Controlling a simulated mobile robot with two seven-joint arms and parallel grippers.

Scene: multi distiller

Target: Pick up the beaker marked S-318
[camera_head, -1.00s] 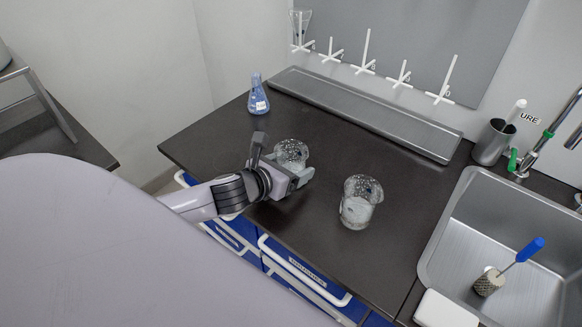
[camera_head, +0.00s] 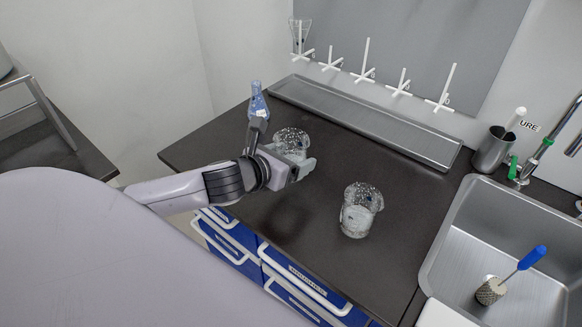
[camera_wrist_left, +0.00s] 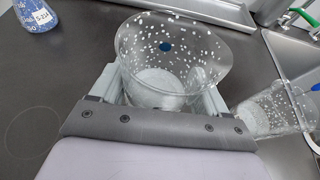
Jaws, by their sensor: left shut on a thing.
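My left gripper (camera_head: 291,160) is shut on a clear, white-speckled glass beaker (camera_head: 290,139), which is upright and appears held above the dark counter, with a shadow below. In the left wrist view the fingers (camera_wrist_left: 162,92) press either side of this beaker (camera_wrist_left: 168,60), which has white contents and a dark blue spot on its wall. I cannot read a marking on it. A second similar beaker (camera_head: 360,212) stands on the counter to the right; it also shows at the right of the left wrist view (camera_wrist_left: 278,108). My right gripper is not in view.
A labelled blue conical flask (camera_head: 258,106) stands behind the gripper. A long grey tray (camera_head: 365,120) runs along the back under a pegboard (camera_head: 420,45). A sink (camera_head: 510,230) with a brush is at the right. The counter's front middle is clear.

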